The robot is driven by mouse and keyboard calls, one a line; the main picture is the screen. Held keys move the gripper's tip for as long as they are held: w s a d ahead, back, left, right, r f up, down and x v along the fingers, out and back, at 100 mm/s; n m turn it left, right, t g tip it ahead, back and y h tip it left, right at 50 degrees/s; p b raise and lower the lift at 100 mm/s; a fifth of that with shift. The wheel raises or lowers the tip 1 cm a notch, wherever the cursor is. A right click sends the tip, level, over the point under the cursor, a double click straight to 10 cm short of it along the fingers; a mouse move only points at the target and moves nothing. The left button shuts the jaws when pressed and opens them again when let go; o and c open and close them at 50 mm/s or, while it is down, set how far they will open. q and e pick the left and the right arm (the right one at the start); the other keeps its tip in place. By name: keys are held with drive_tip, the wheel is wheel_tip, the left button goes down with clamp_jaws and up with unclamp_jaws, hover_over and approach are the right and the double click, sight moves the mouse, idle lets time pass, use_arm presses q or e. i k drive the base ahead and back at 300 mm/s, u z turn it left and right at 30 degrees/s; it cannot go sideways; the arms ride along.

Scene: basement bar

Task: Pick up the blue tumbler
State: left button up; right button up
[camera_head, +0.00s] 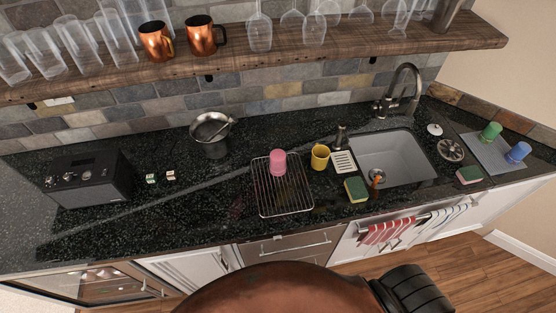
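The blue tumbler (518,152) is on a grey mat (483,149) at the far right end of the dark counter, right of the sink. It appears tilted in this view, and I cannot tell whether it really leans. A green tumbler (491,131) is on the same mat, behind and left of the blue one, with a small gap between them. Neither of my grippers shows in the head view. Nothing covers the blue tumbler.
The sink (393,156) with its tall faucet (404,83) lies left of the mat. A green sponge (469,175) sits near the mat's front left. A wire rack (262,191) holds a pink tumbler (278,161). A brown rounded surface (280,291) fills the bottom centre.

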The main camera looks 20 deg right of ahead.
sight(513, 156)
drive_tip(key=z, duration=2.65)
drive_tip(key=k, duration=1)
drive_tip(key=z, duration=0.8)
drive_tip(key=i, duration=1.45)
